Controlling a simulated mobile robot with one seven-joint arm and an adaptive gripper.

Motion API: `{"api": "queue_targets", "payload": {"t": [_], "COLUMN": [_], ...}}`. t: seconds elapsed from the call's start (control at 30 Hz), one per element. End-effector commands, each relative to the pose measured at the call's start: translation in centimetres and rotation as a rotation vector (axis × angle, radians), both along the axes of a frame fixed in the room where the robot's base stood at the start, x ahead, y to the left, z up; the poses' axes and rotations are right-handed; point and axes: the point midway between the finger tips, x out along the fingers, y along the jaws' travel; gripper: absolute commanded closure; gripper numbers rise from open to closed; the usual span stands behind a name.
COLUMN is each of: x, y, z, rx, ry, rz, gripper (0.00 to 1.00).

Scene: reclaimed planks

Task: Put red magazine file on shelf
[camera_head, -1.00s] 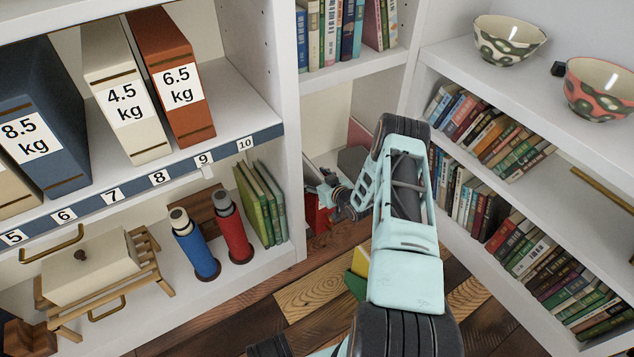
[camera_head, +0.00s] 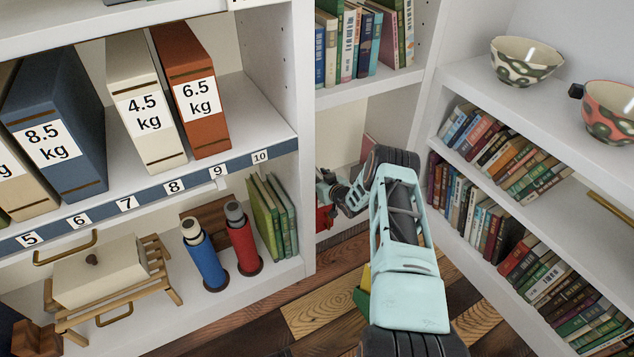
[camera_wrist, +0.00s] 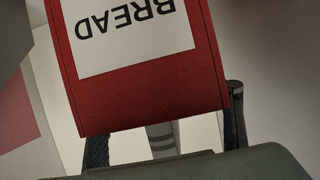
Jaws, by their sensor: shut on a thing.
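The red magazine file (camera_wrist: 140,95) fills the upper middle of the wrist view, with a white label reading "BREAD" upside down. My gripper (camera_wrist: 165,135) is shut on it, with a dark finger at each side of its near end. In the head view only a small red part of the file (camera_head: 324,218) shows at my gripper (camera_head: 330,195), beside the upright of the left shelf unit. The shelf (camera_head: 215,170) has a blue edge strip numbered 5 to 10. On it stand an orange-red 6.5 kg file (camera_head: 190,90), a cream 4.5 kg file (camera_head: 147,100) and a blue 8.5 kg file (camera_head: 55,125).
Free shelf room lies right of the 6.5 kg file, near 9 and 10. Below stand a blue flask (camera_head: 203,255), a red flask (camera_head: 241,238) and green books (camera_head: 270,215). The white upright (camera_head: 305,150) stands beside my gripper. Bowls (camera_head: 525,60) and books fill the right shelves.

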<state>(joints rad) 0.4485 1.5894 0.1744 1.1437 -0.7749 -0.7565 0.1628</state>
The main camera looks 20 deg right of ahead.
Motion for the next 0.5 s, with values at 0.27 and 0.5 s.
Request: {"api": "queue_targets", "payload": {"t": [0.27,0.5], "x": [2.6,4.1], "y": [0.5,0.8], "z": [0.5,0.5], "rx": [-0.001,0.000], "ry": [-0.011,-0.010], "rz": [0.001,0.002], "gripper": [0.92,0.92]}}
